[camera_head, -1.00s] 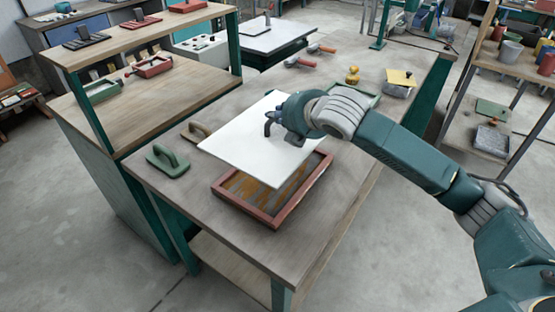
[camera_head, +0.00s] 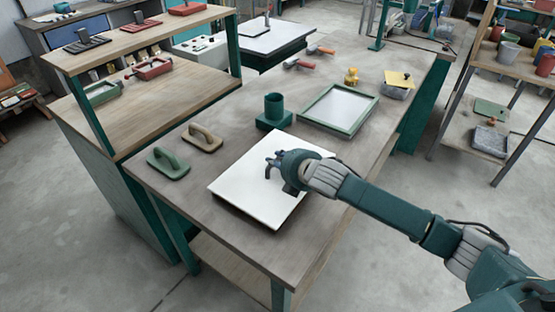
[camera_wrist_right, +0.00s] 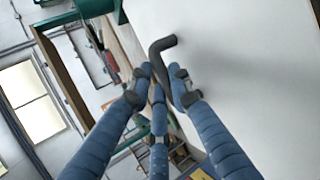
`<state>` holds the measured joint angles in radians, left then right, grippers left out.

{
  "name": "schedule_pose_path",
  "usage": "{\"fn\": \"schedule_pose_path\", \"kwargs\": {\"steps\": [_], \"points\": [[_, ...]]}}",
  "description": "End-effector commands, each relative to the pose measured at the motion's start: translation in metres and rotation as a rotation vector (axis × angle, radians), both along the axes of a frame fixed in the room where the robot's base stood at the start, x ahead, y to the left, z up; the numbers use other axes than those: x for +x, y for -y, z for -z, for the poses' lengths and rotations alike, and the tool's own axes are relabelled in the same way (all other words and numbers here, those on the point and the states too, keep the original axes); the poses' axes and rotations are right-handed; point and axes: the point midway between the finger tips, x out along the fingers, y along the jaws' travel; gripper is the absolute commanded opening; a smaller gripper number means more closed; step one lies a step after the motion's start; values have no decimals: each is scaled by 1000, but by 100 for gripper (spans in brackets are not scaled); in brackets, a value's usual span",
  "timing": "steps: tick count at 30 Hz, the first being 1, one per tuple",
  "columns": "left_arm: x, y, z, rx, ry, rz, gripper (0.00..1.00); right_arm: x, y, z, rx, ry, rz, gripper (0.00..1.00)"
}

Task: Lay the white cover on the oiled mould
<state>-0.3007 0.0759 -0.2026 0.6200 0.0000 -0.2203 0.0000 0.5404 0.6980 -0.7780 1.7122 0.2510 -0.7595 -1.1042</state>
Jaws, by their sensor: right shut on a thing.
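The white cover (camera_head: 250,190) is a flat white board near the front of the workbench. It lies over the place of the red-framed mould, which it hides from view. My right gripper (camera_head: 274,166) is over the cover's upper middle, shut on its dark handle. In the right wrist view, the fingers of my right gripper (camera_wrist_right: 160,82) close around the bent dark handle (camera_wrist_right: 163,45), with the white cover (camera_wrist_right: 240,70) behind. I cannot see whether the cover rests fully on the mould. My left gripper is not in view.
A green float (camera_head: 169,163) and a tan float (camera_head: 202,138) lie left of the cover. A green cup on a base (camera_head: 273,112) and a green-framed tray (camera_head: 340,107) stand behind it. The bench front is clear.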

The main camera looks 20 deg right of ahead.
Motion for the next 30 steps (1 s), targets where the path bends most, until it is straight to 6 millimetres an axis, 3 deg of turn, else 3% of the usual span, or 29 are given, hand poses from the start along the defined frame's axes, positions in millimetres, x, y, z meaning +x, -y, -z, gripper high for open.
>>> {"fn": "schedule_pose_path", "kwargs": {"steps": [7,8,11,21,26,30], "points": [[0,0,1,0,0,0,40,1,0,1,1,3,-1,0],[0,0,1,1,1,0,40,0,0,3,1,0,1,21],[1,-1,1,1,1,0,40,0,0,2,1,0,1,38],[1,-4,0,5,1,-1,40,0,0,-2,1,1,-1,38],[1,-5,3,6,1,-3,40,-17,4,-9,0,0,-1,38],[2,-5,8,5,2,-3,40,-41,9,-24,-1,1,-2,38]]}}
